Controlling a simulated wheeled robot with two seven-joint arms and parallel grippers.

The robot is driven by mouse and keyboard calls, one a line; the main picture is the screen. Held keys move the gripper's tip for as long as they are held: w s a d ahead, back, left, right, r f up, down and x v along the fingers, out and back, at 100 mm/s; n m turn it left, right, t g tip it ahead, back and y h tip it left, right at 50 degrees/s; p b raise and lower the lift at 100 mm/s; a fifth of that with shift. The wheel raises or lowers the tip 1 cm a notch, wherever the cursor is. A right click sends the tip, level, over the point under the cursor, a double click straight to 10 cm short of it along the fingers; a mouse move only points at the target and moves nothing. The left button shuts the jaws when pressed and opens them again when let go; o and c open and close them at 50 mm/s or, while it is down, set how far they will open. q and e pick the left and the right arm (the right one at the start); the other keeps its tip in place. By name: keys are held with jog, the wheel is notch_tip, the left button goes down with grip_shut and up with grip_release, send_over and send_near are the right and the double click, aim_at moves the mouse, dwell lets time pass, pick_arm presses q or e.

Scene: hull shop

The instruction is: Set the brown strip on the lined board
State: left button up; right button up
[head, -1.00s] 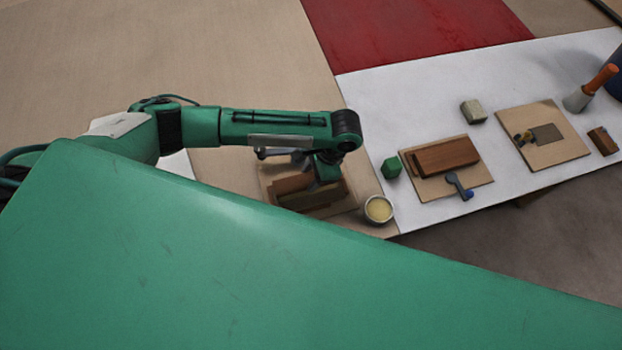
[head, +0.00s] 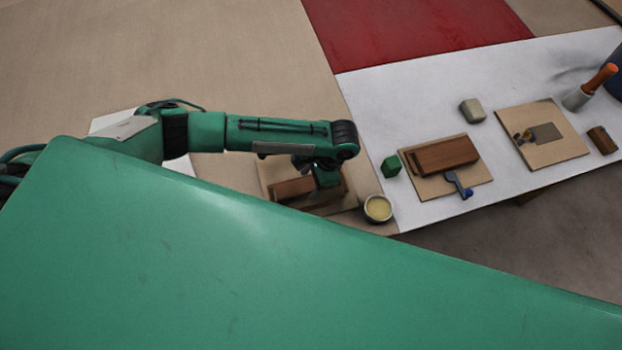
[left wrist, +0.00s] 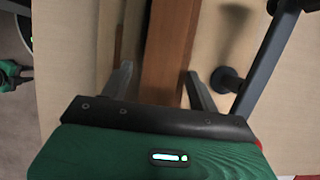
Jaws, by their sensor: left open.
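The brown strip (head: 292,188) lies at a tan board (head: 271,170) under my left arm. In the left wrist view the brown strip (left wrist: 168,50) runs lengthwise between the fingers of my left gripper (left wrist: 159,84). The fingers are apart; the right finger is close to the strip's edge and the left one has a visible gap. My left gripper also shows in the head view (head: 325,178), low over the board. My arm hides part of the board and strip, and I cannot make out lines on it. My right gripper is not in view.
A dark bar with a round foot (left wrist: 225,79) stands right of the strip. Further right are a brown block (head: 447,156), a blue-ended tool (head: 458,185) and another board (head: 565,146).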

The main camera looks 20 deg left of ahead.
pick_arm(q)
jog(key=shift+w+d+r, duration=0.1)
jog(key=shift+d+r, duration=0.05)
jog(key=shift+r, duration=0.3)
jog(key=b+v, duration=0.2)
jog(key=v, duration=0.9)
jog(key=shift+r+b, duration=0.25)
jog(key=shift+b, duration=0.05)
